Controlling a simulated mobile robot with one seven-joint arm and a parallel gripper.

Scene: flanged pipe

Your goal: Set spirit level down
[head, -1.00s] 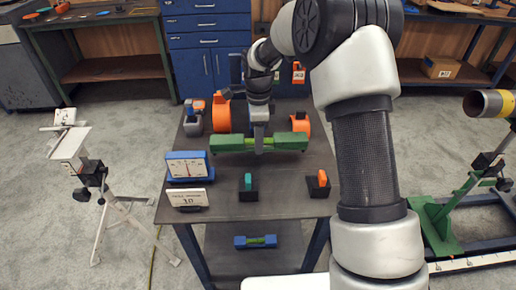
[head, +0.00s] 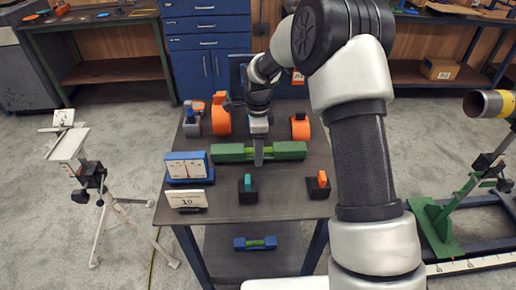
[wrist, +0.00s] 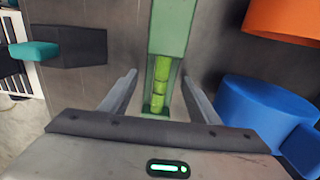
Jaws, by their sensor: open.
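The green spirit level (head: 232,153) lies lengthwise left to right across the middle of the grey worktable, seemingly flat on its top. In the wrist view the level (wrist: 173,30) runs up the picture, with its yellow-green vial towards the near end. My gripper (head: 258,158) is over the middle of the level. In the wrist view my gripper (wrist: 158,88) is open, one finger on each side of the level, with gaps visible beside it. The level's underside is hidden.
On the table (head: 285,208) stand a blue gauge (head: 187,167), a white number card (head: 187,199), teal-handled (head: 248,189) and orange-handled (head: 318,187) black blocks, and orange round things (head: 221,115) behind. A smaller blue level (head: 255,243) lies on the lower shelf.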

